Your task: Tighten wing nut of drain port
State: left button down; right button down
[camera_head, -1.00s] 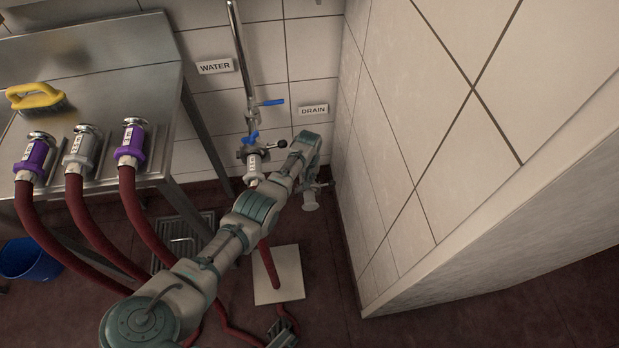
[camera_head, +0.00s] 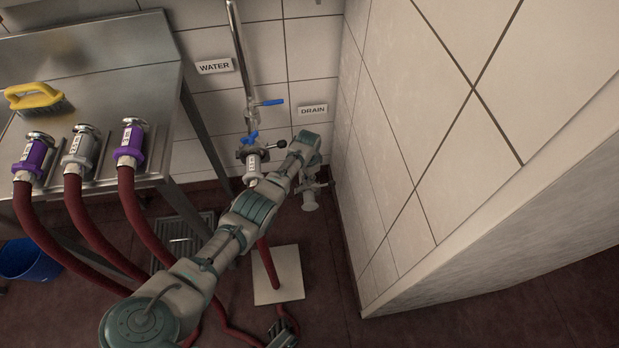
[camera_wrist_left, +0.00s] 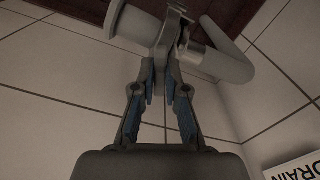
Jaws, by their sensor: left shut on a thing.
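The drain port (camera_head: 310,203) is a pale metal fitting low on the back wall, below the DRAIN label. In the left wrist view its pipe fitting (camera_wrist_left: 215,60) bends to the right and a wide round end (camera_wrist_left: 128,22) points left. A clamp with its wing nut (camera_wrist_left: 170,45) sits between them. My left gripper (camera_wrist_left: 160,72) is shut on the wing nut, its fingertips close together at the clamp. In the head view my wrist covers part of this contact. A dark jointed part at the bottom of the head view looks like my right gripper (camera_head: 283,333); its jaws are unclear.
The WATER pipe (camera_head: 241,60) with blue valve handles and a hose coupling (camera_head: 252,165) stands left of the drain. A steel bench (camera_head: 90,60) holds several hose couplings and a yellow brush (camera_head: 38,100). A tiled wall (camera_head: 410,160) stands close on the right. A blue bucket (camera_head: 22,258) is far left.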

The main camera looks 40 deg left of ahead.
pick_arm(q)
jog(key=shift+w+a+r+m, duration=0.1)
jog(key=shift+w+r+m, duration=0.05)
jog(key=shift+m, duration=0.5)
jog(key=shift+w+a+r+m, duration=0.1)
jog(key=shift+m, duration=0.55)
jog(key=c, duration=1.4)
grip_release()
jog(key=shift+o, duration=1)
jog(key=shift+f, duration=0.2)
jog(key=shift+s, duration=0.1)
